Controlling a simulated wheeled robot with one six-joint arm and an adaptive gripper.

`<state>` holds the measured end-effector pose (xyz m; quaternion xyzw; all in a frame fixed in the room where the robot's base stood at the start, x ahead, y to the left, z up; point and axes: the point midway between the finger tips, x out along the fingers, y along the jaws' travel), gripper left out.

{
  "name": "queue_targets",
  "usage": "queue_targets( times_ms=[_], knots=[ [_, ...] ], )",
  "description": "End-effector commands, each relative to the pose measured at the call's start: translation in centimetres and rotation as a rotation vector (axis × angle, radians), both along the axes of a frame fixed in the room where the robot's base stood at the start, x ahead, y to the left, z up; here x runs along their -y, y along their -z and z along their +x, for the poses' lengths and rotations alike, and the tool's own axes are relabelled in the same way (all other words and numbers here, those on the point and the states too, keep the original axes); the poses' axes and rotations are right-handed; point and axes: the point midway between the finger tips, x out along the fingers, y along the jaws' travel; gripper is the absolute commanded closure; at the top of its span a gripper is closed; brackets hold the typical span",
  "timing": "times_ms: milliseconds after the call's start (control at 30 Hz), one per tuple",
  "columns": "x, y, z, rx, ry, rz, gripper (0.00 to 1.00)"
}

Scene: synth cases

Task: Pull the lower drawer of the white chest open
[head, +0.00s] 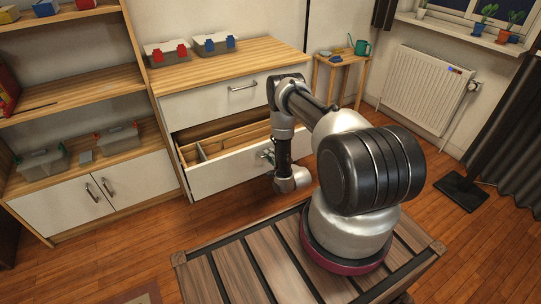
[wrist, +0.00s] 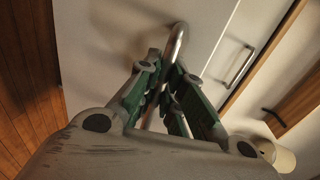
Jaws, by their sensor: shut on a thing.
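The white chest (head: 205,103) with a wooden top stands against the wall in the head view. Its lower drawer (head: 222,174) is pulled well out, so its wooden inside and a divider show. Its upper drawer is closed. My gripper (head: 268,154) is at the lower drawer's front, partly hidden by my arm. In the wrist view, the green-padded fingers of my gripper (wrist: 166,78) are shut on the lower drawer's metal bar handle (wrist: 179,38). The drawer's white front (wrist: 100,50) lies just beyond the fingers.
The upper drawer's handle (head: 242,87) is free. A shelf unit (head: 75,80) is at the left; a small side table (head: 341,62) and a radiator (head: 425,90) are at the right.

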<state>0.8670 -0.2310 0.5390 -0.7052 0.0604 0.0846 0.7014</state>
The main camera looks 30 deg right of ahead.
Motion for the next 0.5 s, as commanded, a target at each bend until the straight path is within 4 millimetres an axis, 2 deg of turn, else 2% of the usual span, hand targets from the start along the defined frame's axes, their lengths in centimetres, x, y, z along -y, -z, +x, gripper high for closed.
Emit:
queue_targets(
  times_ms=[200,233,333,500],
  knots=[
    [0.0,0.08,-0.06,-0.002,0.0,0.0,1.0],
    [0.0,0.08,-0.06,-0.002,0.0,0.0,0.87],
    [0.0,0.06,-0.04,-0.002,0.0,0.0,0.69],
    [0.0,0.04,-0.03,-0.001,0.0,0.0,0.69]
  ],
)
